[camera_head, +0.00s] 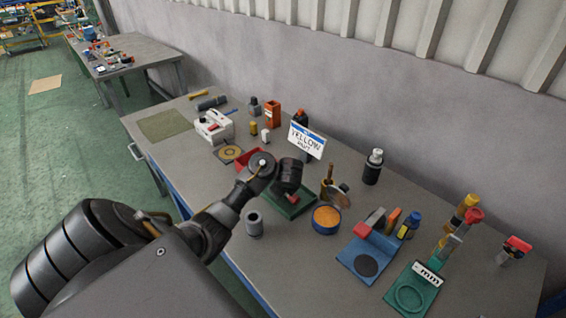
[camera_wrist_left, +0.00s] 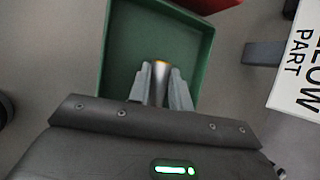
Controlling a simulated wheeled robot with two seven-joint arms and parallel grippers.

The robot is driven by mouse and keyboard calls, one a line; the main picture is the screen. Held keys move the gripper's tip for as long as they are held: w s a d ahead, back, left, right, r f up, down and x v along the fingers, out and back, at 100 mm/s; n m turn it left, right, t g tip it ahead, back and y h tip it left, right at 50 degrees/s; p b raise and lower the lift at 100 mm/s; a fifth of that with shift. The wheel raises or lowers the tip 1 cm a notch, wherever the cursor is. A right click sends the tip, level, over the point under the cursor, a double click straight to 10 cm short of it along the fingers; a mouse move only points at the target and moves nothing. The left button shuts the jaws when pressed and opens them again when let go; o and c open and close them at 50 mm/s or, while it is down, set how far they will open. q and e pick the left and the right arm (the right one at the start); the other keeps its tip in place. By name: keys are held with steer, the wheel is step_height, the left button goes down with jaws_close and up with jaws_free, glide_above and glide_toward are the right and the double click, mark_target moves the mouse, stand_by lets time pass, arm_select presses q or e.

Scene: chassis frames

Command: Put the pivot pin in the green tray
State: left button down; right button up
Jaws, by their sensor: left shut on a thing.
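The green tray (camera_head: 278,207) lies on the workbench below my left arm; it also fills the middle of the left wrist view (camera_wrist_left: 116,45). My left gripper (camera_wrist_left: 161,78) is over the tray, with its two grey fingers closed on a silver pin with an orange end, the pivot pin (camera_wrist_left: 160,82). The pin sits between the fingers, above the tray floor; I cannot tell whether it touches the floor. In the head view my wrist hides the fingers and most of the pin. My right gripper is not in view.
A red tray (camera_head: 246,157) adjoins the green one. A "YELLOW PART" sign (camera_head: 307,140) stands behind. An orange-filled round bowl (camera_head: 327,219) stands right of the tray, and a grey cylinder (camera_head: 254,224) stands in front. A dark bottle (camera_head: 373,168) is further back.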

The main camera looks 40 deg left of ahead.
arm_select(q)
steer(key=shift+f, duration=0.1)
steer(key=c, duration=1.6)
jaws_free()
steer(key=shift+o, duration=0.2)
steer(key=shift+d+r, duration=0.1)
steer(key=shift+r, duration=0.25)
steer(key=p+v, duration=0.6)
steer(key=v, duration=0.5)
steer(key=shift+s+d+r, duration=0.2)
steer(key=shift+r, duration=0.1)
